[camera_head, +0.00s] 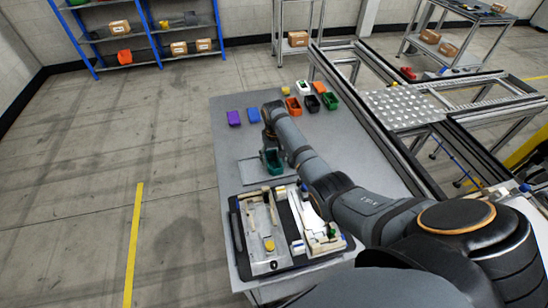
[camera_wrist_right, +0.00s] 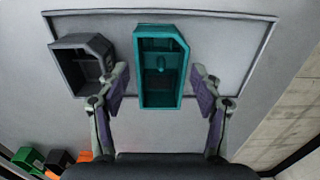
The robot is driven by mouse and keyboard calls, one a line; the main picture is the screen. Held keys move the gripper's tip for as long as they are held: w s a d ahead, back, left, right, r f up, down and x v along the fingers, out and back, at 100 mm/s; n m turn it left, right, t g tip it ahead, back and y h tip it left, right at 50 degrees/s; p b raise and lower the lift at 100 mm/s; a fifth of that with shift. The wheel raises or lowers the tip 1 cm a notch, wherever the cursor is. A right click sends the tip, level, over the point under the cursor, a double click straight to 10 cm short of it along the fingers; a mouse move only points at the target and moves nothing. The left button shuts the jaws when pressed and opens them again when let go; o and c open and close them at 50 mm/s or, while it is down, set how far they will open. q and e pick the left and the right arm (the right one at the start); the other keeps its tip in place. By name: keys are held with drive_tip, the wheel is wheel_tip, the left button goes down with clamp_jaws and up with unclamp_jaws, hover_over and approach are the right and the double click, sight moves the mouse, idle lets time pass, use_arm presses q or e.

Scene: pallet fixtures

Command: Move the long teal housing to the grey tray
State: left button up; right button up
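The long teal housing (camera_wrist_right: 161,78) is an open box at the grey tray (camera_wrist_right: 225,50) in the right wrist view. Its near end reaches past the tray's near rim in that view. The teal housing also shows in the head view (camera_head: 271,160), below my right gripper (camera_head: 268,138), at the tray (camera_head: 250,174). In the wrist view my right gripper (camera_wrist_right: 160,85) is open, one finger on each side of the housing, with a small gap on both sides. A dark grey housing (camera_wrist_right: 80,65) stands at the tray's left, beside the left finger. My left gripper is not in view.
A black fixture board (camera_head: 238,232) with light parts lies nearer on the table. Purple (camera_head: 233,118) and blue (camera_head: 253,115) pieces and several colored boxes, including an orange one (camera_head: 293,106), stand farther back. A conveyor frame (camera_head: 375,125) runs along the right.

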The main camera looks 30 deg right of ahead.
wheel_tip(320, 180, up, 12)
drive_tip(key=b, duration=0.2)
drive_tip(key=shift+r, duration=0.15)
idle(0.7)
